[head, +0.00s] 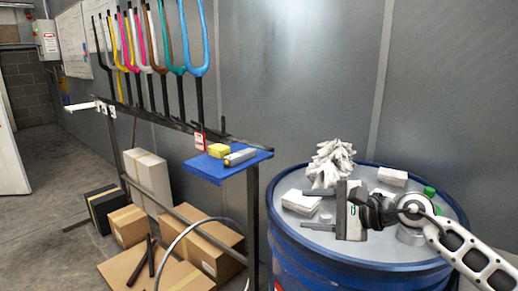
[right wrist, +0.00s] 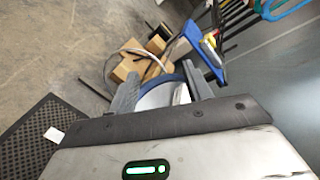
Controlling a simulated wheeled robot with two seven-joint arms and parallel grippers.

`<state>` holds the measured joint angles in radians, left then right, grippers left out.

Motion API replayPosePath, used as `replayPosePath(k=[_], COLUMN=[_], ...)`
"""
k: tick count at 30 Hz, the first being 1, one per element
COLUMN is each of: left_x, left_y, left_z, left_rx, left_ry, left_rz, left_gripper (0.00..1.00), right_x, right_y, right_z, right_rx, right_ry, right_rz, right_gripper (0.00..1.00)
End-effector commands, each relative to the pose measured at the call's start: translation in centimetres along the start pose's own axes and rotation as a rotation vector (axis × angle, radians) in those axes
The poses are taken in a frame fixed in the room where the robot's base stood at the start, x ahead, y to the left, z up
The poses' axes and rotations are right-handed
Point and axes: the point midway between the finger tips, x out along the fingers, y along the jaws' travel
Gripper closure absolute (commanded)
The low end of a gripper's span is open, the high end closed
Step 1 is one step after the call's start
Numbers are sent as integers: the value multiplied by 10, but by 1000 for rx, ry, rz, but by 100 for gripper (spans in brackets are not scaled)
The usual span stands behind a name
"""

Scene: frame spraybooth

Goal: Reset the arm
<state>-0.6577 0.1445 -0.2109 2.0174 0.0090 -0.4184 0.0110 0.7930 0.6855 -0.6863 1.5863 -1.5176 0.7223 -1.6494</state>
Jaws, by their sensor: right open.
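My right gripper (head: 320,209) is above the top of the blue drum (head: 350,262), at the right of the head view. Its two fingers are spread apart and point left, with nothing between them. In the right wrist view the open fingers (right wrist: 160,92) show with the drum's rim behind them. My right arm comes in from the right edge of the head view. My left gripper does not show in either view.
On the drum lie crumpled white cloth (head: 330,163), white blocks (head: 392,176) and a green-capped item (head: 429,191). Left of it, a blue shelf (head: 228,166) holds yellow and grey items. A rack of coloured forks (head: 196,45) and cardboard boxes (head: 128,226) stand further left.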

Motion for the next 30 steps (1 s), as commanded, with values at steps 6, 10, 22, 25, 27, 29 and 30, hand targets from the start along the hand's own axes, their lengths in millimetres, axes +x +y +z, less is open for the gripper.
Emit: replayPosePath(k=[6, 10, 22, 25, 27, 29, 30], left_x=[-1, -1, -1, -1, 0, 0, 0], left_y=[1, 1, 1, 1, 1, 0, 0], left_z=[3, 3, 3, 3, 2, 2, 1], left_rx=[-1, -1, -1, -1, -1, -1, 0], left_ry=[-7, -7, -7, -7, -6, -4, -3], left_rz=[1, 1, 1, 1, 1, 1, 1], left_gripper=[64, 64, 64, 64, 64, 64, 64], right_x=[-12, -50, -135, -146, -152, -158, -162], right_y=[-5, 19, 247, 281, 301, 317, 326], right_z=[62, 26, -29, -19, -10, -2, 4], right_rx=[1086, 1805, -2092, -1900, -1788, -1697, -1642], right_ry=[-453, -634, 441, 357, 306, 267, 244], right_rz=[-519, -822, 1242, 1220, 1210, 1203, 1200], right_gripper=[50, 50, 50, 50, 50, 50, 50])
